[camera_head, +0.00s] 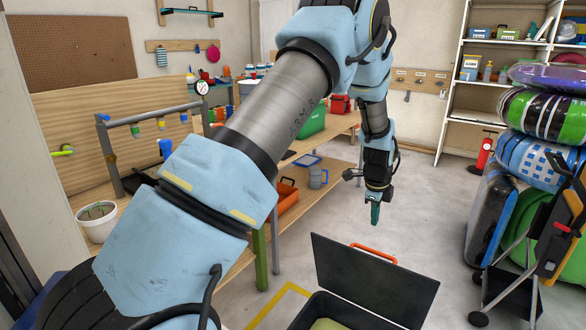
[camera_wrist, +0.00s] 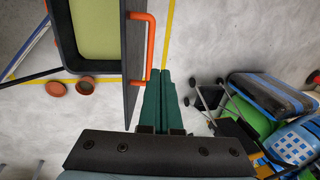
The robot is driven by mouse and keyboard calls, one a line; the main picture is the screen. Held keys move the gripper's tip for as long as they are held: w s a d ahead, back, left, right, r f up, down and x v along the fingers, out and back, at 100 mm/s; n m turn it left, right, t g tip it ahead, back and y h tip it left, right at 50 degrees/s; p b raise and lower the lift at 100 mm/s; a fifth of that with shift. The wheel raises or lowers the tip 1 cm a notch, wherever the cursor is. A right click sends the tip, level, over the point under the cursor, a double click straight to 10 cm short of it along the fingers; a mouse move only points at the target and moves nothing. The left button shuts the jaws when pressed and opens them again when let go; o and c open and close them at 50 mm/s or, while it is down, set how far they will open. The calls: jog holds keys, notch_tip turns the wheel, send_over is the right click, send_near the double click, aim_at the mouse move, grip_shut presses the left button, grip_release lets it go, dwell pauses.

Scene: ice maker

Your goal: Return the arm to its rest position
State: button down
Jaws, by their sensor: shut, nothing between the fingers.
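My arm reaches up and forward across the head view, light blue with a grey link. It bends down so that my gripper (camera_head: 375,213) hangs over the floor, pointing downward. In the wrist view my gripper (camera_wrist: 157,90) shows two green fingers pressed together with nothing between them. The gripper is apart from the objects around it. My arm hides part of the workbench and the room behind it.
An open dark case (camera_head: 372,285) with an orange handle stands below my gripper; it also shows in the wrist view (camera_wrist: 130,65). A wooden workbench (camera_head: 325,190) runs along the left. Stacked inflatables (camera_head: 545,115) and a folding cart (camera_head: 530,250) stand right.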

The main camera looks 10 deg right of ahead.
jog(key=a+r+n, duration=0.3)
jog(key=a+n, duration=0.1)
jog(key=a, duration=0.4)
jog(key=s+a+r+n+y, duration=0.1)
jog(key=a+r+n, duration=0.25)
jog(key=a, duration=0.45)
jog(key=a+r+n, duration=0.3)
jog(key=a+n, duration=0.2)
jog(key=a, duration=0.3)
jog(key=s+a+r+n, duration=0.3)
jog(key=s+a+n, duration=0.9)
jog(key=a, duration=0.5)
jog(key=shift+s+r+y, duration=0.15)
jog(key=shift+s+y, duration=0.25)
jog(key=shift+s, duration=0.25)
jog(key=c, duration=1.6)
grip_release()
jog(key=shift+d+n, duration=0.1)
jog(key=shift+n, duration=0.15)
